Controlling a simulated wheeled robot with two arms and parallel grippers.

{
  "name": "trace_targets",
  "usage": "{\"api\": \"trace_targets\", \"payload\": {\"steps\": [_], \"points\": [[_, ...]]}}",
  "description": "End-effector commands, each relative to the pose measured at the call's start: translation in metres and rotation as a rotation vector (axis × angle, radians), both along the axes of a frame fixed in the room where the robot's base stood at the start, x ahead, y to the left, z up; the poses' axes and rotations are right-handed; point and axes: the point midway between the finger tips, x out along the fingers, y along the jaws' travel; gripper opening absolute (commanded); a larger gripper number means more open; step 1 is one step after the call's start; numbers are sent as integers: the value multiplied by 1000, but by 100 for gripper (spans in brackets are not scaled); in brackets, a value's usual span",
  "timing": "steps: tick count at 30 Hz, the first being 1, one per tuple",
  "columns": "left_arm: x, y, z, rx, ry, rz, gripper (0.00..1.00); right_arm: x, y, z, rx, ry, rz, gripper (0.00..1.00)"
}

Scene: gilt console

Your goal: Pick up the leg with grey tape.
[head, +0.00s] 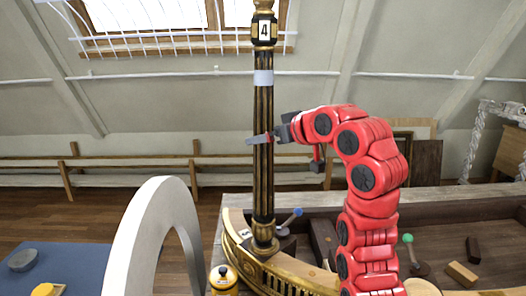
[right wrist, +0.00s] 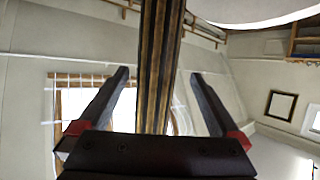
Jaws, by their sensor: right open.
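The leg with grey tape (head: 263,100) is a tall black and gold column with a pale grey band near its top and a label "4" above it. In the right wrist view, the leg (right wrist: 160,50) runs between the two spread fingers of the gripper (right wrist: 159,74), with a gap on each side. My left gripper is not in view.
A large white arch (head: 150,225) stands at the front left. A blue-handled tool (head: 291,217) and a green-knobbed one (head: 412,256) sit in the wooden tray (head: 340,204), with small blocks (head: 462,273) at right. A yellow jar (head: 223,281) is near the leg's foot.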

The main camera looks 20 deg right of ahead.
Motion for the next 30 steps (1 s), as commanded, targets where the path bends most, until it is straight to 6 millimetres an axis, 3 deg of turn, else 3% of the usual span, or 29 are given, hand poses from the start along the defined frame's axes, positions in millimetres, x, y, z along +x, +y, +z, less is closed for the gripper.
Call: {"api": "trace_targets", "payload": {"steps": [8,16,23,30], "points": [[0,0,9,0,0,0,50,18,4,-8,2,6,1,99],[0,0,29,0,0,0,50,54,12,-21,2,3,1,99],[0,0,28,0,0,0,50,58,13,-26,-1,2,-1,99],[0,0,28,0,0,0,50,58,13,-25,0,2,0,60]]}}
